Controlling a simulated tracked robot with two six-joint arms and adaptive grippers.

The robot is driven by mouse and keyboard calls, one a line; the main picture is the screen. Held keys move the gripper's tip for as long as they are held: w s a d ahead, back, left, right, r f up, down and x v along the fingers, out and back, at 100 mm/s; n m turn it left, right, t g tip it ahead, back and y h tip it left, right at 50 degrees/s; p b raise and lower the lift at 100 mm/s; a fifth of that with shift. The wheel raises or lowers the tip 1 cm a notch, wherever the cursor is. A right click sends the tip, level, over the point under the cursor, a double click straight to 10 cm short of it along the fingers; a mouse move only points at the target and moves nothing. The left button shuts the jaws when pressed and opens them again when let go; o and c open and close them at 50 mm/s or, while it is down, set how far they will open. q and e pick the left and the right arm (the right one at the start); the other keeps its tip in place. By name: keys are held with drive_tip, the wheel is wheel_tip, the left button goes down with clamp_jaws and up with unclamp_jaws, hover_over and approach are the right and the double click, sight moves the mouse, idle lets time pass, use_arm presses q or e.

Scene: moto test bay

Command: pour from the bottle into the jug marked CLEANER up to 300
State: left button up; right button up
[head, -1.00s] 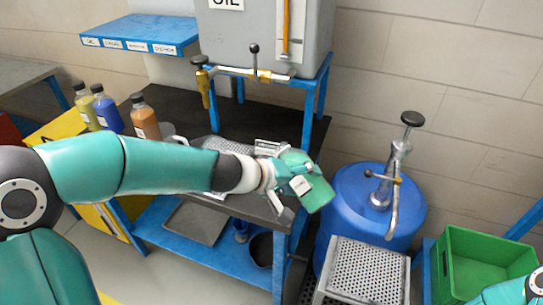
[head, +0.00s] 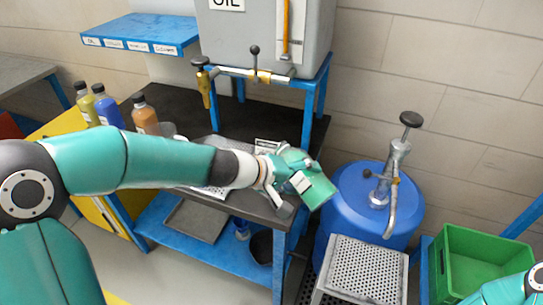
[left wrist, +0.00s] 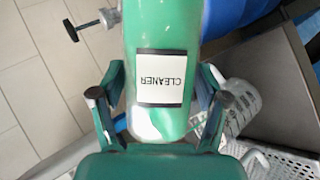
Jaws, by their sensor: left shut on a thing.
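My left gripper (head: 284,185) is shut on a green bottle (head: 320,191) and holds it tilted over the right end of the dark bench. In the left wrist view the bottle (left wrist: 163,28) lies between both fingers (left wrist: 160,98), its white label reading CLEANER upside down. A pale see-through vessel (left wrist: 243,103) shows right of the bottle, partly hidden by a finger. Its mark and any liquid level cannot be read. My right arm shows only at the bottom right corner of the head view; its gripper is out of frame.
A grey OIL tank (head: 265,40) with taps stands behind. A blue drum (head: 345,215) with a pump, a perforated stand (head: 362,270) and a green crate (head: 470,240) are to the right.

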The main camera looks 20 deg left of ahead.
use_arm(q)
drive_tip(key=shift+r, duration=0.3)
drive_tip(key=shift+w+a+r+n+g+h+p, duration=0.35)
drive_tip(key=shift+a+r+n+h+p, duration=0.3)
drive_tip(key=shift+p, duration=0.6)
idle(2.5)
drive_tip(key=shift+h, duration=0.45)
idle(3.5)
